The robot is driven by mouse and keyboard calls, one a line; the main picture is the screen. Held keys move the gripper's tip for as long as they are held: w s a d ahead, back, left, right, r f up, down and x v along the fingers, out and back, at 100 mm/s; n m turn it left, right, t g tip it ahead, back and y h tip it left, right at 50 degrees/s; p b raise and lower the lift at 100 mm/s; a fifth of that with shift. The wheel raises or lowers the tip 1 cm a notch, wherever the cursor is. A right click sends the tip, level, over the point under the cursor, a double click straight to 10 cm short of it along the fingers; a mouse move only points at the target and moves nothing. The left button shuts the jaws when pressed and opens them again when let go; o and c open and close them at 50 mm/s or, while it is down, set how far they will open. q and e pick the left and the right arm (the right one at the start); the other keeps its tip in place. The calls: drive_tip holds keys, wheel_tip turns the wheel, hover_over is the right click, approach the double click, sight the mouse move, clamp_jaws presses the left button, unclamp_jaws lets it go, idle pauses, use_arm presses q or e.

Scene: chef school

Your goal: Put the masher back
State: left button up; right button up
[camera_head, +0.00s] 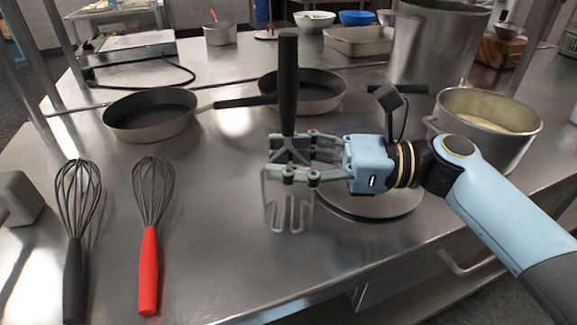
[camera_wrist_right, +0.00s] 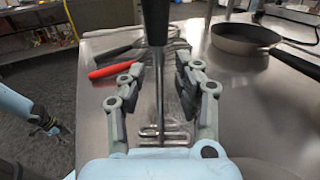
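The masher (camera_head: 288,85) stands upright over the steel worktop, with its black handle on top and its wavy wire foot below. I cannot tell for sure whether the foot touches the worktop. My right gripper (camera_head: 282,158) reaches in from the right, its fingers on either side of the masher just below the handle. In the right wrist view the masher's thin metal stem (camera_wrist_right: 159,90) runs between the finger pads, with gaps on both sides, so the gripper (camera_wrist_right: 160,75) looks open. My left gripper does not show in the head view.
A black whisk (camera_head: 74,240) and a red whisk (camera_head: 149,270) lie at the front left, near a grey block (camera_head: 18,198). Two pans (camera_head: 150,115) (camera_head: 310,92) stand behind. A pot (camera_head: 490,125) and a round plate (camera_head: 385,205) are by my right arm.

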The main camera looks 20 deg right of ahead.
sight(289, 131)
clamp_jaws()
drive_tip(key=shift+r, duration=0.15)
drive_tip(key=shift+r, duration=0.25)
wheel_tip(289, 131, up, 4)
drive_tip(key=shift+s+d+f+p, duration=0.1)
drive_tip(key=shift+f+p, duration=0.05)
drive_tip(key=shift+p, duration=0.15)
drive_tip(key=s+d+r+p, duration=0.2)
drive_tip(key=s+d+r, duration=0.4)
drive_tip(key=s, duration=0.2)
drive_tip(key=w+d+f+m+t+h+b, duration=0.2)
drive_tip(key=w+b, duration=0.3)
drive_tip(key=w, duration=0.4)
drive_tip(key=shift+w+d+f+m+t, duration=0.2)
drive_tip(key=shift+f+m+t, duration=0.25)
drive_tip(key=shift+t, duration=0.45)
